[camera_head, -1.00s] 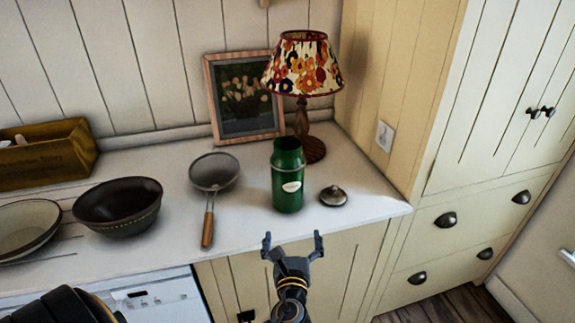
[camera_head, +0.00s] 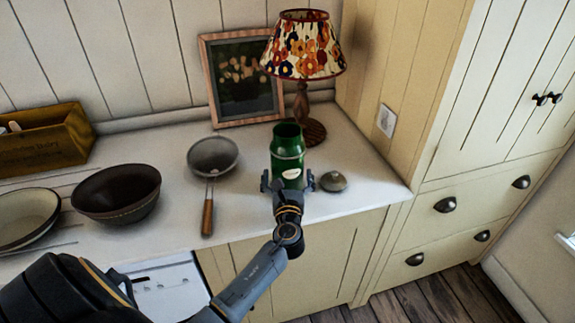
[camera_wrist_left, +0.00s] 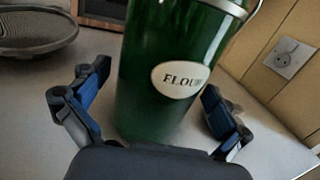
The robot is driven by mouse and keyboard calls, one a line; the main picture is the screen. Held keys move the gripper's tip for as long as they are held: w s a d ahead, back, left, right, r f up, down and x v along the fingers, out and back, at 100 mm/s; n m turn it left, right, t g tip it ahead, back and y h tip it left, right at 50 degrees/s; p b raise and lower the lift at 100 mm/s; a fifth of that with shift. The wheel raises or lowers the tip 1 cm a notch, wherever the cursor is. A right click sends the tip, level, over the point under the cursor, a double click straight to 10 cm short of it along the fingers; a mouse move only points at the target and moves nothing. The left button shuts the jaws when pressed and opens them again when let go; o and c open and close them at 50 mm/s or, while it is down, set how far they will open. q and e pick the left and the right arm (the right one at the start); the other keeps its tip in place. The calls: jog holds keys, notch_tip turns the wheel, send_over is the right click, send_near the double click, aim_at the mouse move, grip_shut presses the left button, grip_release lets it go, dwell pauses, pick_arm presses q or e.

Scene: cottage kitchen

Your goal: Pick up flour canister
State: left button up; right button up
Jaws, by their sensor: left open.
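The flour canister (camera_head: 287,150) is a green, open-topped can standing upright on the white counter. Its cream label, reading FLOUR, faces my left wrist camera, where the canister (camera_wrist_left: 165,100) fills the middle. My left gripper (camera_head: 287,182) is open, with one finger on each side of the canister's lower part. In the left wrist view, the open gripper (camera_wrist_left: 150,105) shows gaps between both fingers and the green side. A round metal lid (camera_head: 333,181) with a knob lies on the counter just right of the canister. My right gripper is not in view.
A strainer (camera_head: 212,157) with a wooden handle lies left of the canister. A patterned lamp (camera_head: 304,45) and a framed picture (camera_head: 243,80) stand behind. A dark bowl (camera_head: 116,193) and a wooden box (camera_head: 42,142) are farther left. The counter's right corner is clear.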

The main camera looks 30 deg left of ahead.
pick_arm(q)
jog(key=shift+x, duration=1.15)
jog(key=shift+s, duration=0.1)
jog(key=c, duration=1.5)
jog(key=shift+c, duration=0.8)
jog(key=shift+r, duration=0.15)
